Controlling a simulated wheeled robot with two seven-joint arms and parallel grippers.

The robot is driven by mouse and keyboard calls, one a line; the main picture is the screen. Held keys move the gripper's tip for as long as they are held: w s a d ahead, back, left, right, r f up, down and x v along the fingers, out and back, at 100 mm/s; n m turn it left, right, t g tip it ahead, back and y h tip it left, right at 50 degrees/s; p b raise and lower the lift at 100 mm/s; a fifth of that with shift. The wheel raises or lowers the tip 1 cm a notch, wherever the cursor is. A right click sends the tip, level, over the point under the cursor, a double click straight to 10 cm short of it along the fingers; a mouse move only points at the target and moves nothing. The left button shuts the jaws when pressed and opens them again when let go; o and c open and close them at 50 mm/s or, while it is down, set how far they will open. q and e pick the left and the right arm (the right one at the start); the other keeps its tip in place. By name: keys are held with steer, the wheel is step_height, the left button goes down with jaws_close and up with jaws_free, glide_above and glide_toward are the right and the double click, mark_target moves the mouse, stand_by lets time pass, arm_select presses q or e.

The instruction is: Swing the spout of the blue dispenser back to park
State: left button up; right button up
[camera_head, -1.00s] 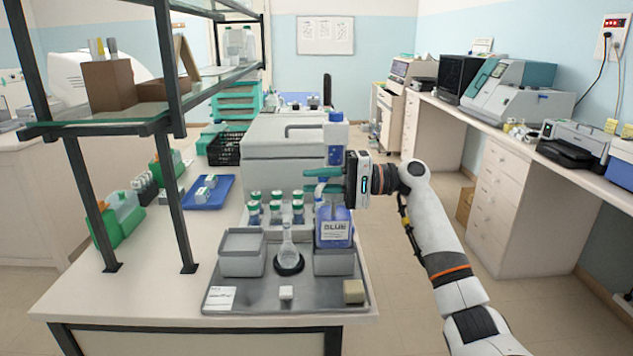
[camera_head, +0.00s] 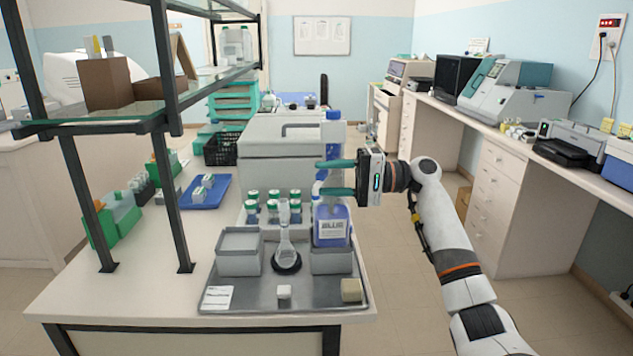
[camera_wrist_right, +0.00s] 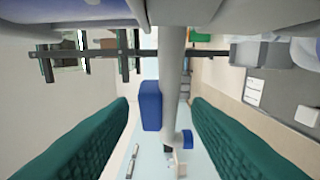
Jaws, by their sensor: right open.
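In the right wrist view, a pale upright tube (camera_wrist_right: 172,60) and a blue block (camera_wrist_right: 150,105) show between the open fingers, with no visible grip. My left gripper is out of view.
A grey tray (camera_head: 315,292) holds a flask (camera_head: 286,250), two grey boxes (camera_head: 238,255) and small cubes (camera_head: 351,290). Several green-capped bottles (camera_head: 272,207) stand behind the flask. A shelf frame (camera_head: 178,190) rises on the left.

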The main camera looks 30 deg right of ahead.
steer(key=b+v, duration=0.1)
steer(key=v, duration=0.8)
steer(key=shift+c, duration=0.3)
